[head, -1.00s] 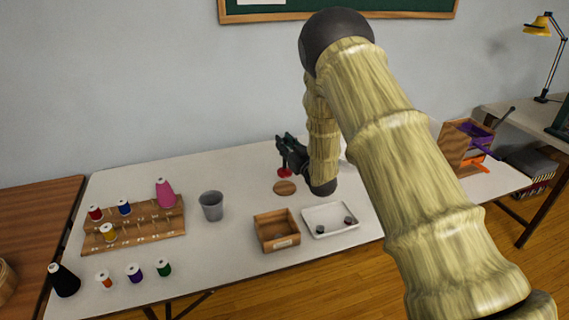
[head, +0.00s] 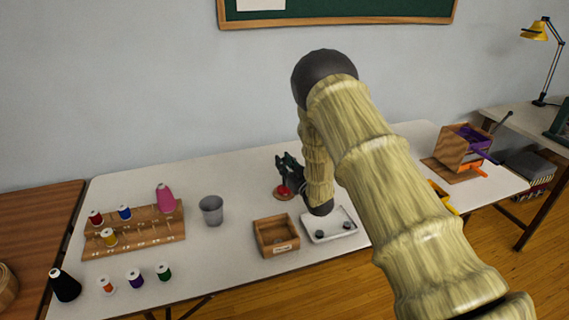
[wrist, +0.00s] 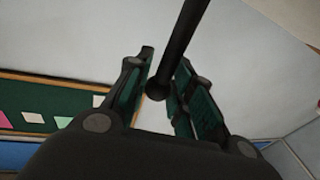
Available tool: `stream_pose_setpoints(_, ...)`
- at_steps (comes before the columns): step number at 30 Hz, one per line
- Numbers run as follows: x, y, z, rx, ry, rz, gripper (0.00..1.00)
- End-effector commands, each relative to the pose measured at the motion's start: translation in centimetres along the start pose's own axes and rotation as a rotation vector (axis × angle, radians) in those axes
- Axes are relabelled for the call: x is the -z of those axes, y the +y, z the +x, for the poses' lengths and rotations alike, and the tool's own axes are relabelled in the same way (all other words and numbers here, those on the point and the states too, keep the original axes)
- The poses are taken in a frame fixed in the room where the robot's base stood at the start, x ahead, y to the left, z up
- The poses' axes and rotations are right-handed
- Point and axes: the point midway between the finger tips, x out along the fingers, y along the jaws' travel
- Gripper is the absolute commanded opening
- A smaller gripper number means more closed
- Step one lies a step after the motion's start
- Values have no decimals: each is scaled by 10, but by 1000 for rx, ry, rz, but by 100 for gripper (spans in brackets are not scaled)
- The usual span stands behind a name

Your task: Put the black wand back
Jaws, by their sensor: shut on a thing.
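My gripper (head: 289,172) is above the back middle of the white table (head: 240,175), over a wooden disc (head: 279,196). In the wrist view my gripper (wrist: 165,80) is shut on the black wand (wrist: 178,48), a thin dark rod with a ball end between the fingers. The rod's other end runs out of the top of that view. In the head view the wand itself cannot be made out. A red piece (head: 283,191) shows just under my gripper at the disc; whether it belongs to the wand or touches the disc I cannot tell.
A wooden box (head: 277,236), a white tray (head: 330,225) with two dark pieces, and a grey cup (head: 211,210) stand nearby. A spool rack (head: 135,232) is at left. A wooden holder (head: 453,150) with purple and orange items stands at right. My arm hides the table between.

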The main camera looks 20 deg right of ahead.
Motion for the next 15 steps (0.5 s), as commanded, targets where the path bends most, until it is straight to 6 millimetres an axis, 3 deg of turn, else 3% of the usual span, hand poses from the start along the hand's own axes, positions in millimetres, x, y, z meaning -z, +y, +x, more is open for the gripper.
stream_pose_setpoints(4, -3, 0, 0, 0, 1, 0, 0)
stream_pose_setpoints(5, -2, 0, 0, 0, 0, 0, 28)
stream_pose_setpoints(8, -2, 0, 0, 0, 0, 0, 44)
stream_pose_setpoints(15, -2, 0, 0, 0, 0, 0, 44)
